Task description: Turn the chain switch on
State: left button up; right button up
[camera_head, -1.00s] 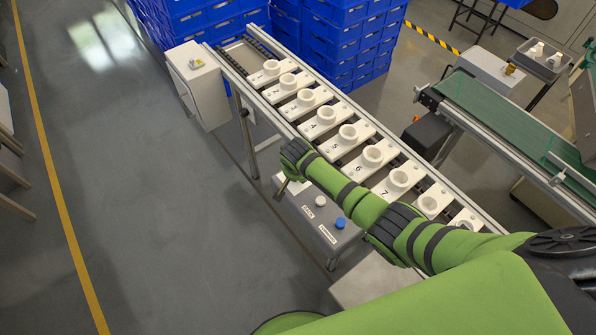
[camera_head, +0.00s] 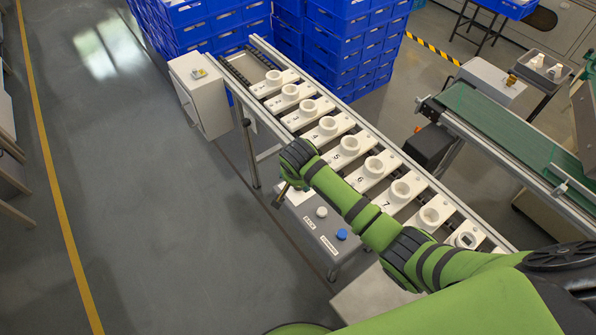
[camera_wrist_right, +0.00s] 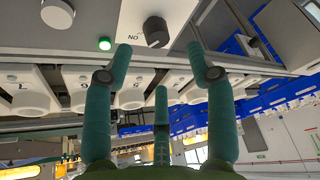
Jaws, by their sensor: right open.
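A grey control panel (camera_head: 332,262) stands on the near side of the tray line, with a white button (camera_head: 321,212) and a blue button (camera_head: 342,234) on top. My right gripper (camera_head: 281,200) hangs by the panel's far left end, and my arm hides part of that end. In the right wrist view, a dark knob (camera_wrist_right: 156,32) sits beside letters that read ON upside down. It appears to be the chain switch. My right gripper (camera_wrist_right: 162,65) is open and empty, its spread fingers pointing towards the knob. Contact with the knob cannot be made out. My left gripper is out of view.
The roller line carries several numbered white trays with ring sockets (camera_head: 350,146). A green lit button (camera_wrist_right: 105,43) is left of the knob. A white cabinet (camera_head: 200,95) stands at the line's far end, blue crates (camera_head: 345,45) behind. The left floor is clear.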

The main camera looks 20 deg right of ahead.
jog(key=v, duration=0.5)
jog(key=shift+r, duration=0.4)
